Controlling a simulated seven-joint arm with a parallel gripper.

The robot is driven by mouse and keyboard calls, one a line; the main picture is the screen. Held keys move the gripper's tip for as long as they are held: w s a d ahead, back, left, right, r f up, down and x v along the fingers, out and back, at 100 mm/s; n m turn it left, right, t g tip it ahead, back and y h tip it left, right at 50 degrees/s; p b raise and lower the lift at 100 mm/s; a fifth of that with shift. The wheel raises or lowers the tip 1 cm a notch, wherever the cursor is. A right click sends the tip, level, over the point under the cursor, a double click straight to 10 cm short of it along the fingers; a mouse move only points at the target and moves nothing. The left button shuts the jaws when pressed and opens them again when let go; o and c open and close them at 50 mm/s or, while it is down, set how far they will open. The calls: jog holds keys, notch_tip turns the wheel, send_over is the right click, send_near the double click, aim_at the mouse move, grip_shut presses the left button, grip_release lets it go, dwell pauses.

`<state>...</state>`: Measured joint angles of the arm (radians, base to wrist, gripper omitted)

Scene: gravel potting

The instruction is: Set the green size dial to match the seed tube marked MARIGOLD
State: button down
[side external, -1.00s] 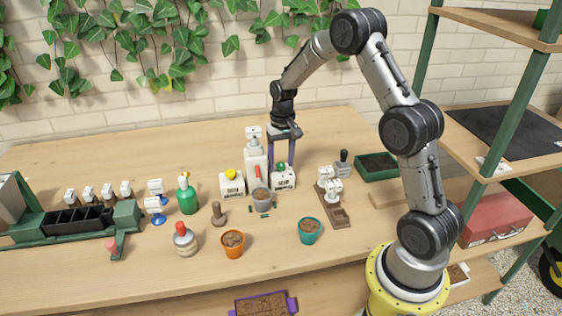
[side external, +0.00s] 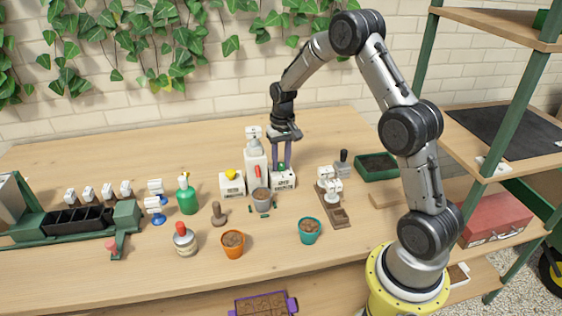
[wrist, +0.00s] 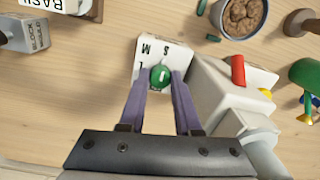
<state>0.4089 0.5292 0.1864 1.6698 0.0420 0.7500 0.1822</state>
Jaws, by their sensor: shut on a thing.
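The green dial (wrist: 160,77) sits on a white box (wrist: 172,55) with the letters S, M and L printed around it. My gripper (wrist: 161,80) is shut on the dial, one purple finger on each side. A pale mark shows on the dial, but I cannot tell which letter it points to. In the side view my gripper (side external: 282,164) reaches straight down onto the box (side external: 284,181). White-labelled tubes (side external: 332,187) stand in a wooden rack to the right. One label in the wrist view appears to begin BASI (wrist: 42,3). I cannot read MARIGOLD anywhere.
A white dispenser (side external: 256,162) with a red lever stands close to the left of the box. A grey pot (side external: 261,197) of soil is in front. A grey block mould (wrist: 25,31) is at the wrist view's left. Bare table lies behind the box.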

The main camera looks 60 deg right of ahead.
aim_at(281, 163)
jog(key=shift+n, duration=0.3)
jog(key=n, duration=0.4)
jog(key=shift+n, duration=2)
jog(key=c, duration=0.6)
grip_release()
notch_tip(281, 163, up, 14)
jog(key=shift+d, duration=0.2)
